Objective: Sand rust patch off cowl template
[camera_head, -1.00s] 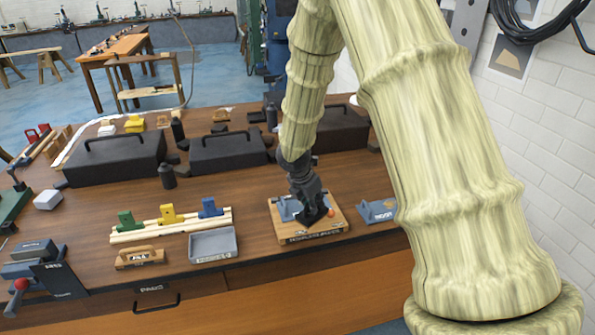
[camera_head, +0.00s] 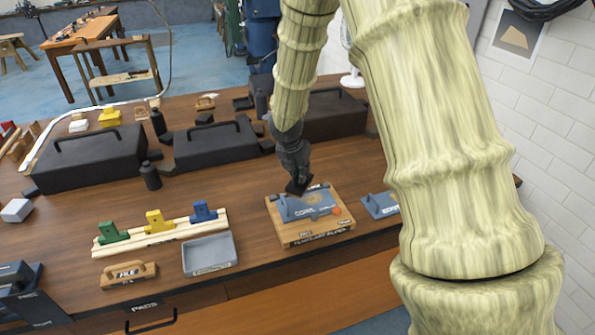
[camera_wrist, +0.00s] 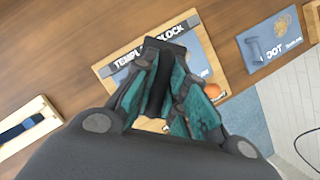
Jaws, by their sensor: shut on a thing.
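The cowl template (camera_head: 322,209), a blue-grey plate with white lettering, lies on the wooden template block (camera_head: 316,234). A brownish rust patch (camera_head: 314,197) shows on its upper part. My gripper (camera_head: 297,184) is shut on a dark block at the template's far edge; I cannot tell whether the block touches the plate. In the wrist view, the dark block (camera_wrist: 165,58) sits between my teal-lined fingers and hides much of the template. The template block's lettered edge (camera_wrist: 130,62) shows beside it.
Another blue-grey template (camera_head: 378,206) lies to the right; its brown patch (camera_wrist: 284,24) shows in the wrist view. A rack (camera_head: 160,240) with green, yellow and blue clips, a grey tray (camera_head: 209,254) and a wooden file holder (camera_head: 128,275) stand left. Black cases (camera_head: 215,143) stand behind.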

